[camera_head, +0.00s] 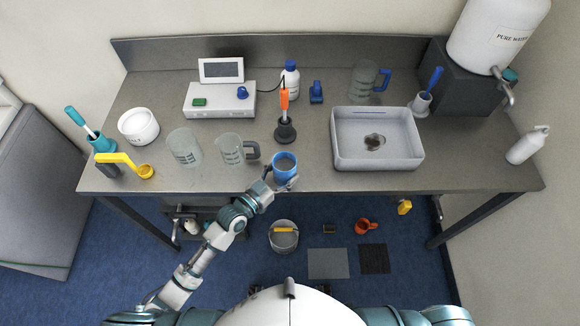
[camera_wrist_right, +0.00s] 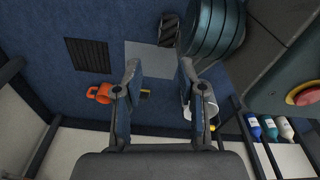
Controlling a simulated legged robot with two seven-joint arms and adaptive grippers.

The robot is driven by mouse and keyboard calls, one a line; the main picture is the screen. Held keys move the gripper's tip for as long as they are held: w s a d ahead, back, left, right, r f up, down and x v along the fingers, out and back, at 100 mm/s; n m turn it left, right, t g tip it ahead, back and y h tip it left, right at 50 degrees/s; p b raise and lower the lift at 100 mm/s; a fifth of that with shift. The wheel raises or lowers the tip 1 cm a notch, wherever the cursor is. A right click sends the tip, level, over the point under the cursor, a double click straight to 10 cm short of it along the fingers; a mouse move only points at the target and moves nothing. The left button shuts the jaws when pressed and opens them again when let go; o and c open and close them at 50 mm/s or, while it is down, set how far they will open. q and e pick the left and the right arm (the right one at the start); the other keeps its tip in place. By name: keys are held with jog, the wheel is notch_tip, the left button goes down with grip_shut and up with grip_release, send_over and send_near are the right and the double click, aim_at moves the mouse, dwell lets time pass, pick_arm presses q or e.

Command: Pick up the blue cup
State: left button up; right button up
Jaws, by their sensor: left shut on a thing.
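The blue cup (camera_head: 284,166) is upright at the front edge of the table, near the middle, in the head view. My left gripper (camera_head: 281,183) is at the near side of the cup and is shut on it; the fingers are small and partly hidden by the cup. I cannot tell whether the cup's base touches the table. My right gripper (camera_wrist_right: 157,75) shows in the right wrist view with its two fingers apart and nothing between them, over the blue floor. It is not visible in the head view.
A clear measuring mug (camera_head: 231,150) stands just left of the cup, with a beaker (camera_head: 185,147) beyond it. An orange-handled tool in a black stand (camera_head: 285,131) is behind the cup. A grey basin (camera_head: 345,160) is to the right.

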pick_arm(q)
jog(key=v, duration=1.5)
jog(key=shift+s+b, duration=0.2)
jog(key=shift+b, duration=0.2)
pick_arm(e)
jog(key=shift+w+a+r, duration=0.35)
jog(key=shift+w+r, duration=0.25)
jog(key=shift+w, duration=0.25)
